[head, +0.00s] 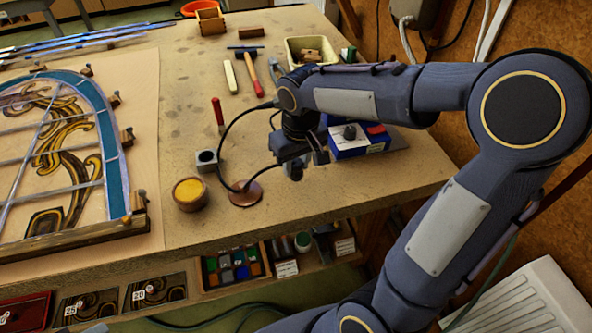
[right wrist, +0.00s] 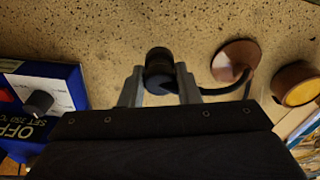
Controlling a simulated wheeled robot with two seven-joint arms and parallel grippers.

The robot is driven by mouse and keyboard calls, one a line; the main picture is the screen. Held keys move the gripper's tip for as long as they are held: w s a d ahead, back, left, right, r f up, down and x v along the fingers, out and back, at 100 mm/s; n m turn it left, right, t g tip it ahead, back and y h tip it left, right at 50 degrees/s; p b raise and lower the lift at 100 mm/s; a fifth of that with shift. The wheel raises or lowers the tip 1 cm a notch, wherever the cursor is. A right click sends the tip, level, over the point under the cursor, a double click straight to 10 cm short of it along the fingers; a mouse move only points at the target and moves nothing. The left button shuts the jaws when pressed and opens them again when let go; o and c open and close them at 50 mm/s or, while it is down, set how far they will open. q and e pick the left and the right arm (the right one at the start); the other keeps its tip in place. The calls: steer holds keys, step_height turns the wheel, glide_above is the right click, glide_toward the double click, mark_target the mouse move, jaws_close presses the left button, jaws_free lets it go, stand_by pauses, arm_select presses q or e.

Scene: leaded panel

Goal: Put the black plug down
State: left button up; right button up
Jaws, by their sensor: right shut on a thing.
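My right gripper (head: 308,160) is over the front part of the bench. In the right wrist view its two grey fingers (right wrist: 160,88) are shut on the black plug (right wrist: 159,66), one on each side. The plug is a short dark cylinder, and it also shows below the gripper in the head view (head: 296,172). A black cable runs from near the plug towards a round copper-brown disc (head: 246,194). I cannot tell whether the plug touches the bench top. My left gripper is not in view.
A blue control box (head: 347,147) with a black knob stands just right of the gripper. A yellow-filled pot (head: 189,194) and a grey block (head: 206,160) stand to the left. The leaded panel (head: 110,150) lies far left. Bare bench (head: 330,205) lies in front.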

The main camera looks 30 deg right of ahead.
mark_target(296, 173)
steer(key=shift+f, duration=1.6)
steer(key=shift+f, duration=0.15)
steer(key=o, duration=1.1)
